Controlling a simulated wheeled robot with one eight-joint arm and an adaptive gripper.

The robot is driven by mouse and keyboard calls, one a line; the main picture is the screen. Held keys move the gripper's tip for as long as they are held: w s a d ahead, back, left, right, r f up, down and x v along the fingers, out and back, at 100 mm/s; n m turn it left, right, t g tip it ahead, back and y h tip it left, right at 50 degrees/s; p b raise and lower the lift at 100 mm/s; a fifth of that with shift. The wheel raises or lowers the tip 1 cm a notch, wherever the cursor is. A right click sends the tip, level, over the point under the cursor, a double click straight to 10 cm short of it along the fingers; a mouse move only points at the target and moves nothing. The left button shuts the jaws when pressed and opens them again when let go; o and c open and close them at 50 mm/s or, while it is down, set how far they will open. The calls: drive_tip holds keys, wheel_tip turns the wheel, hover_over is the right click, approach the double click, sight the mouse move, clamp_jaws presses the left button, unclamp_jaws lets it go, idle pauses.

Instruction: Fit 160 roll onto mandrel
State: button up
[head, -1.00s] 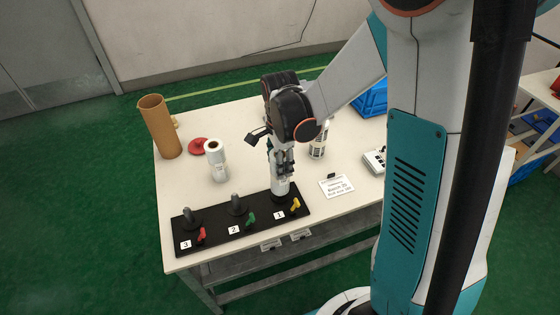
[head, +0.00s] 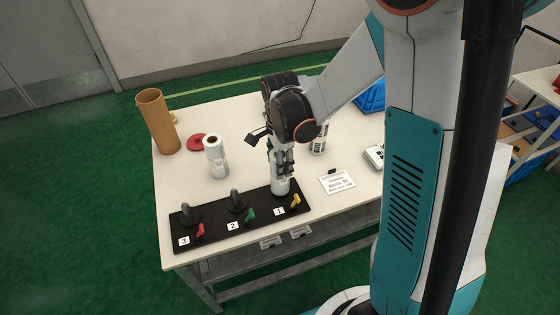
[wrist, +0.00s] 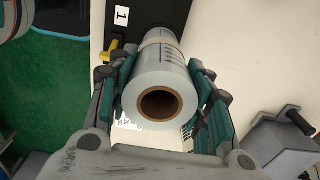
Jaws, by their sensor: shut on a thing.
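A white roll (head: 280,184) with a brown core stands upright at station 1 of the black base (head: 258,222). My gripper (head: 281,160) is shut on this roll from above. In the wrist view the roll (wrist: 160,80) sits between both fingers, its open core facing the camera. The core looks dark inside, and I cannot tell how far the mandrel reaches into it. The roll's print is too small to read. Stations 2 and 3 have bare grey mandrels, one at station 2 (head: 236,200) and one at station 3 (head: 189,212).
Another white roll (head: 216,160) stands on the table behind station 2. A brown tube (head: 157,122), a red disc (head: 197,142) and a banded cylinder (head: 319,139) stand farther back. A printed card (head: 337,181) lies right of the base. Yellow (head: 295,202), green (head: 249,216) and red (head: 199,231) levers sit beside the mandrels.

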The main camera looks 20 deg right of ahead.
drive_tip(key=shift+f, duration=0.3)
drive_tip(key=o, duration=1.2)
drive_tip(key=shift+r, duration=0.15)
wheel_tip(320, 180, up, 12)
drive_tip(key=s+r+n+t, duration=0.3)
drive_tip(key=s+n, duration=0.4)
drive_tip(key=n, duration=0.2)
drive_tip(key=s+r+n+t, duration=0.3)
drive_tip(key=s+n+t, duration=0.1)
drive_tip(key=s+n, duration=0.4)
drive_tip(key=shift+r+n, duration=0.2)
drive_tip(key=shift+n, duration=0.3)
